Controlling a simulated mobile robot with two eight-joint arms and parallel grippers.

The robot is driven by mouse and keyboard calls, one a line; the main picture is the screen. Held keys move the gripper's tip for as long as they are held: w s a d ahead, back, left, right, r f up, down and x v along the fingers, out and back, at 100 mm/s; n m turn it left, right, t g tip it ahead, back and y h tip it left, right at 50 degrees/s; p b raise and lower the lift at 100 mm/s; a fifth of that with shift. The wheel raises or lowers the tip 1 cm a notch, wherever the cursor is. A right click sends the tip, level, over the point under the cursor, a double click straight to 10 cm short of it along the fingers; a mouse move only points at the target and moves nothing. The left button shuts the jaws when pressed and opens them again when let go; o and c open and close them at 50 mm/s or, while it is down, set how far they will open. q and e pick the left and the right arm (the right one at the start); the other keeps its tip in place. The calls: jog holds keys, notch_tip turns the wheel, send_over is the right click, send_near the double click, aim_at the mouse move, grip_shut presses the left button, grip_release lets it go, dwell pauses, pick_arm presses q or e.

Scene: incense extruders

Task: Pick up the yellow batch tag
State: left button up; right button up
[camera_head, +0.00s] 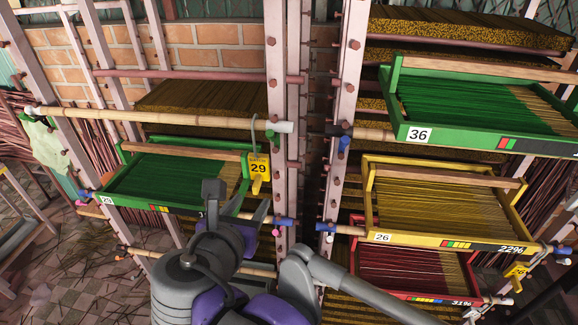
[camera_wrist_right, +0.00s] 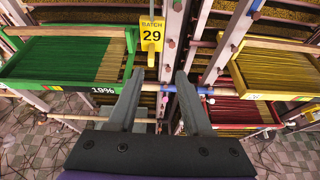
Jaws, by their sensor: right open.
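The yellow batch tag (camera_head: 259,168), marked 29, hangs from the bamboo pole beside the right end of the green tray (camera_head: 160,206). In the right wrist view the tag (camera_wrist_right: 152,35) reads "BATCH 29" and hangs upright beyond the fingertips, near the middle. My right gripper (camera_head: 238,203) is just below and left of the tag in the head view. In the wrist view its two fingers (camera_wrist_right: 159,77) stand apart with nothing between them. It does not touch the tag. My left gripper is not in view.
Pink metal posts (camera_head: 278,90) and bamboo poles (camera_head: 150,117) frame the rack close around the tag. A green tray marked 36 (camera_head: 470,143), a yellow tray marked 26 (camera_head: 440,240) and a red tray (camera_head: 410,291) are at right. Another yellow tag (camera_head: 517,270) hangs at lower right.

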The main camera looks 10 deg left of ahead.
aim_at(256, 184)
jog(key=x, duration=0.3)
jog(key=a+x, duration=0.1)
jog(key=x, duration=0.6)
jog(key=shift+w+a+f, duration=0.1)
jog(key=shift+w+a, duration=0.25)
jog(key=shift+s, duration=0.1)
grip_shut()
